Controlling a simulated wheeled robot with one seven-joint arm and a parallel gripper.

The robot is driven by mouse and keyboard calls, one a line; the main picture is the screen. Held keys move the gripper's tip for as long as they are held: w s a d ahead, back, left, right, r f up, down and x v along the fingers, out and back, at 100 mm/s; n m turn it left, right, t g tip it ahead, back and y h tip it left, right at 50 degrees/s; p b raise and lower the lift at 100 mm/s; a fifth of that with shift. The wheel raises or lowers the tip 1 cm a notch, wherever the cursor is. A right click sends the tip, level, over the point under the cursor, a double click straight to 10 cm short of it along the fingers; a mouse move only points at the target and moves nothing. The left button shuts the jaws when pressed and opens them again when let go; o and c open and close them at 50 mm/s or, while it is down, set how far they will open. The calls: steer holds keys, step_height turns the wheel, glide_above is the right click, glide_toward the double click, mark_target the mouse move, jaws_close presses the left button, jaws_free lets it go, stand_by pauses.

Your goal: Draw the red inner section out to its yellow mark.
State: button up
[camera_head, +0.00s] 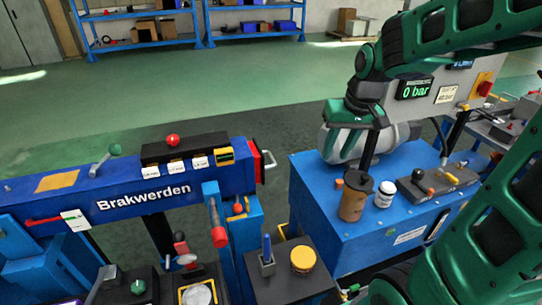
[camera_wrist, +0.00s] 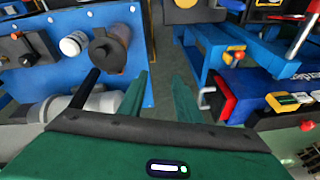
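The blue boom (camera_head: 145,196) lettered "Brakwerden" lies across the left of the head view. The red inner section (camera_head: 254,160) shows only as a short red end at the boom's right end, with a silver pull handle (camera_head: 268,164) on it. In the wrist view the red end (camera_wrist: 227,98) and the handle (camera_wrist: 205,97) are to the right of my fingers. No yellow mark on the inner section is visible. My gripper (camera_head: 341,150) is right of the handle, apart from it. In the wrist view its green fingers (camera_wrist: 160,82) are spread with nothing between them.
A blue cabinet (camera_head: 312,212) on the right carries a brown cup (camera_head: 355,197), a white jar (camera_head: 385,194) and a lever block (camera_head: 438,180). A grey cylinder (camera_head: 400,135) lies behind. A gauge panel (camera_head: 445,95) reads 0 bar. A red-tipped lever (camera_head: 215,222) stands before the boom's end.

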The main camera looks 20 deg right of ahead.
steer(key=w+a+n+t+y, duration=0.1)
steer(key=w+a+n+y, duration=0.1)
steer(key=w+a, duration=0.9)
steer(key=shift+t, duration=0.3)
steer(key=x, duration=0.3)
steer(key=d+x, duration=0.1)
steer(key=x, duration=0.7)
steer(key=shift+w+d+f, duration=0.1)
steer(key=shift+w+d, duration=0.15)
steer(key=shift+d, duration=0.1)
steer(key=shift+c, duration=0.7)
jaws_close()
